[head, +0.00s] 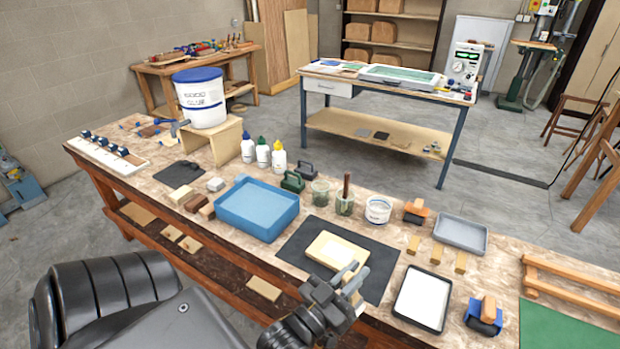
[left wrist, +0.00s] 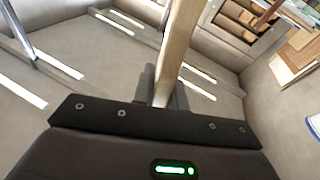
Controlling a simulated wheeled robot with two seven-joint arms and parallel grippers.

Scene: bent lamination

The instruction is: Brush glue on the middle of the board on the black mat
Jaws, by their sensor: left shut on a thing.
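The pale rectangular board (head: 338,251) lies flat on the black mat (head: 299,243) near the front of the workbench. My left gripper (head: 352,283) is at the board's near right corner, over the front of the mat. It is shut on a pale wooden handle (left wrist: 178,50), seemingly a brush, which rises from between the fingers in the left wrist view. Its bristles are not seen. I cannot tell whether the brush touches the board. No glue shows on the visible board top. My right gripper is not in view.
A dark tray with white contents (head: 422,298) stands right of the mat. A blue tray (head: 257,208) is to its left. Jars (head: 345,202), a white tub (head: 378,210) and glue bottles (head: 263,153) stand behind. Small wooden blocks (head: 437,255) lie right of the mat.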

